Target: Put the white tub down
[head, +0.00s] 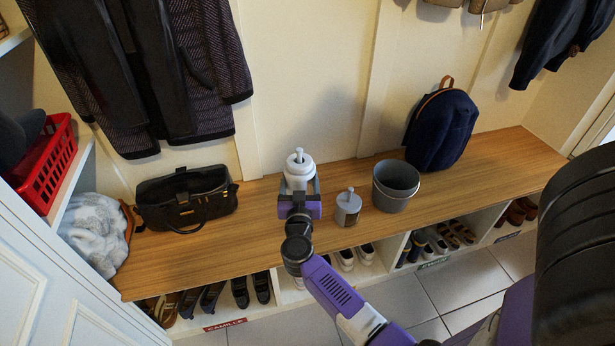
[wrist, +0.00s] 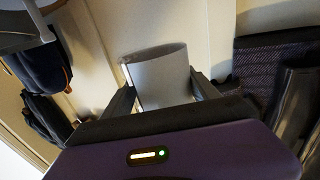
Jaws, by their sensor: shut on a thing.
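In the wrist view the tub (wrist: 160,77) shows as a pale smooth shape between the two dark fingers (wrist: 158,95). My gripper hides the lower part of the tub in the head view, so I cannot tell whether its base touches the bench.
A grey pump bottle (head: 348,208) and a grey bucket (head: 391,197) stand close to the right. A black handbag (head: 185,200) lies to the left, and a navy backpack (head: 441,130) leans farther right. Bare bench shows between handbag and tub. Coats (head: 150,75) hang above.

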